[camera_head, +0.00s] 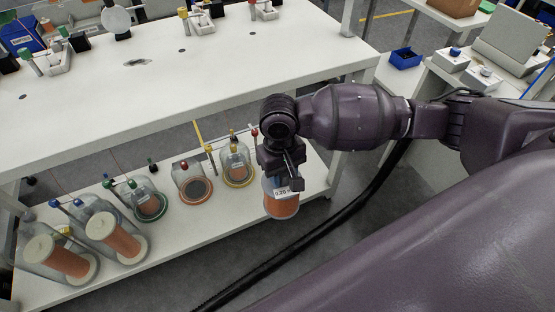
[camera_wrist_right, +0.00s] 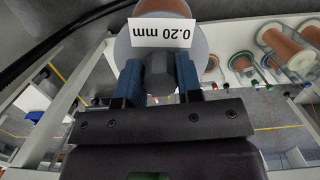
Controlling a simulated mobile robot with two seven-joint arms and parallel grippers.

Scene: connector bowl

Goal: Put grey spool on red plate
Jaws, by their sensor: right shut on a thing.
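My right gripper (camera_head: 283,180) is shut on the top of the grey spool (camera_head: 281,207), which has copper-orange wire and a white label. In the right wrist view the two blue fingers (camera_wrist_right: 158,80) close on a dark hub at the grey flange (camera_wrist_right: 122,45), beside the label reading "0.20 mm". The spool hangs near the right end of the low shelf; whether it touches the shelf is unclear. The red plate (camera_head: 209,190), a red-rimmed disc with a dark middle, lies on the shelf to the left of the spool. My left gripper is out of view.
Two large orange spools (camera_head: 115,236) lie further left. Clear covers and coloured-knob posts stand around them. The white upper table (camera_head: 150,85) overhangs behind.

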